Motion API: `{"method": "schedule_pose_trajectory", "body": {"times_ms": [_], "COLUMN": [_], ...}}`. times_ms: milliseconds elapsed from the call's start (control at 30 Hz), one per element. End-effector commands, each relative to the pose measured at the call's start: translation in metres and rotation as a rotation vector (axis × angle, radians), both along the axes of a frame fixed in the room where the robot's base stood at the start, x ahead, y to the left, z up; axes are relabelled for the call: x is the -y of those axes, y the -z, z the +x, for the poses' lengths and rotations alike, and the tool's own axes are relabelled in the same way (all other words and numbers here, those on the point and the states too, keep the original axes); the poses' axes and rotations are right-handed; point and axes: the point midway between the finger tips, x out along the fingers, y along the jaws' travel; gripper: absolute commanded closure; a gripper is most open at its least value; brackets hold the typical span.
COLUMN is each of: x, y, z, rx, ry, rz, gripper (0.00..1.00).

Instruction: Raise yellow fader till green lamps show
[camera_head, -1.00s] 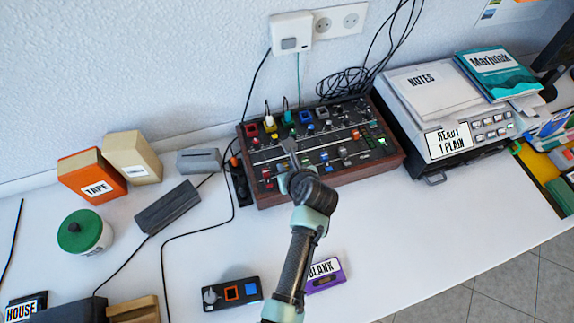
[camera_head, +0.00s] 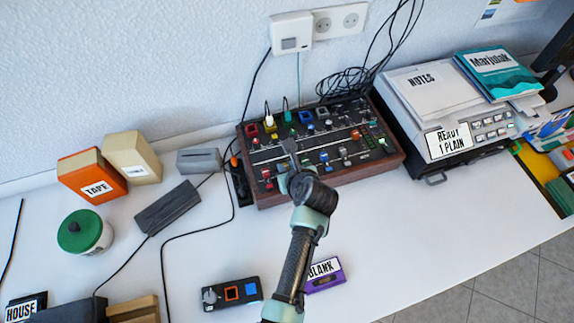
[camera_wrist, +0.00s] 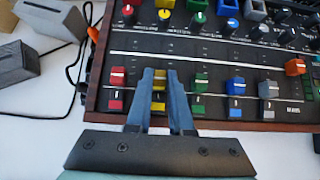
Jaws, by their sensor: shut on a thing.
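The mixing desk (camera_head: 345,178) is a dark panel with wooden sides, and it fills the upper wrist view (camera_wrist: 92,88). The yellow fader (camera_wrist: 159,76) sits between the red fader (camera_wrist: 118,76) and the green fader (camera_wrist: 201,78), low in its slot. My gripper (camera_wrist: 160,74) is shut on the yellow fader, one finger on each side of it. In the head view my wrist hides the fader. Small green spots (camera_head: 382,140) show at the desk's right side; I cannot tell whether they are lit lamps.
Blue (camera_wrist: 236,86), grey (camera_wrist: 268,89) and orange (camera_wrist: 295,67) faders stand to the right, the orange one higher. Coloured knobs line the desk's back. A grey printer-like machine (camera_head: 440,110) stands right of the desk.

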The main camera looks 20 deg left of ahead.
Motion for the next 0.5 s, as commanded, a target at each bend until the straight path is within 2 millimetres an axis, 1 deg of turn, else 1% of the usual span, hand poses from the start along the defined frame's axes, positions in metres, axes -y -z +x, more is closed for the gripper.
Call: {"method": "schedule_pose_trajectory", "body": {"times_ms": [267, 500], "x": [0.000, -0.014], "y": [0.000, 0.000], "z": [0.000, 0.021], "rx": [-0.001, -0.001], "ry": [0.001, 0.001], "rz": [0.000, 0.003], "gripper": [1.00, 1.00]}}
